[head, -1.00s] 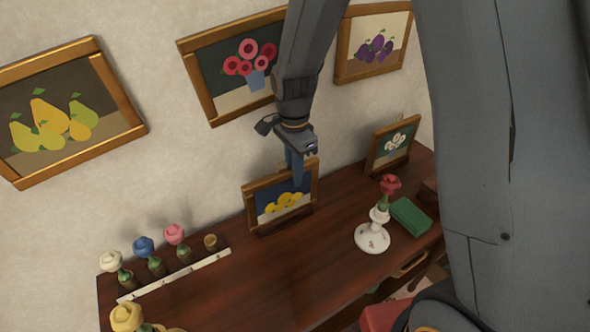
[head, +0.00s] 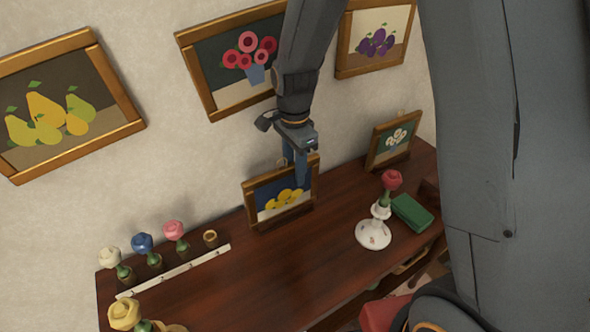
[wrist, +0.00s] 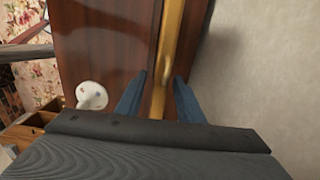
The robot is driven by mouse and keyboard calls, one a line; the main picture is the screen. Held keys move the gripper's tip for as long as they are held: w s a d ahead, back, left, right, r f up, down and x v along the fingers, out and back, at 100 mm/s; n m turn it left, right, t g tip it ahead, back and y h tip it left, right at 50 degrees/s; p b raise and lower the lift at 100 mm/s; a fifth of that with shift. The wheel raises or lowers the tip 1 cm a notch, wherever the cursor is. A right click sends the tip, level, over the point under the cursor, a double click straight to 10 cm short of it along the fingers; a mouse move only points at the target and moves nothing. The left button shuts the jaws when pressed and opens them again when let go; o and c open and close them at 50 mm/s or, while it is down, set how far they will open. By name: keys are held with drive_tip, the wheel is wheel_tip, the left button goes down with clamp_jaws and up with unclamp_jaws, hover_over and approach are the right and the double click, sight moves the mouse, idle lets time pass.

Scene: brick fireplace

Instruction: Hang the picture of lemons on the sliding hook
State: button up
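The picture of lemons (head: 266,203), in a gold-brown frame, stands leaning on the wooden cabinet top against the wall in the head view. My gripper (head: 296,172) points down at its upper right part, one blue finger in front of the picture and the other near its top edge. In the wrist view the gold frame bar (wrist: 168,60) lies between the two blue fingers of my gripper (wrist: 160,92). The fingers are apart, with narrow gaps beside the bar. I cannot make out the sliding hook in either view.
Pears (head: 74,148), pink flowers (head: 206,77) and plums (head: 348,40) pictures hang on the wall. A daisy picture (head: 376,146), white candlestick vase (head: 373,235) and green box (head: 411,212) stand right. A white strip (head: 180,269) and several flowers in small pots stand left.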

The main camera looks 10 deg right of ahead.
wheel_tip(320, 180, up, 7)
drive_tip(key=shift+w+a+f+b, duration=0.1)
drive_tip(key=shift+b, duration=1.1)
drive_tip(key=shift+r, duration=0.3)
drive_tip(key=shift+s+d+r, duration=0.1)
drive_tip(key=shift+s+d, duration=0.1)
drive_tip(key=s+d+f+n+t+b, duration=0.1)
drive_tip(key=s+d+f+n, duration=0.4)
drive_tip(key=s+d+n, duration=0.5)
drive_tip(key=s+n, duration=0.2)
drive_tip(key=n, duration=0.1)
drive_tip(key=shift+s+d, duration=0.15)
drive_tip(key=shift+s, duration=0.2)
drive_tip(key=shift+o, duration=0.2)
drive_tip(key=shift+o, duration=0.3)
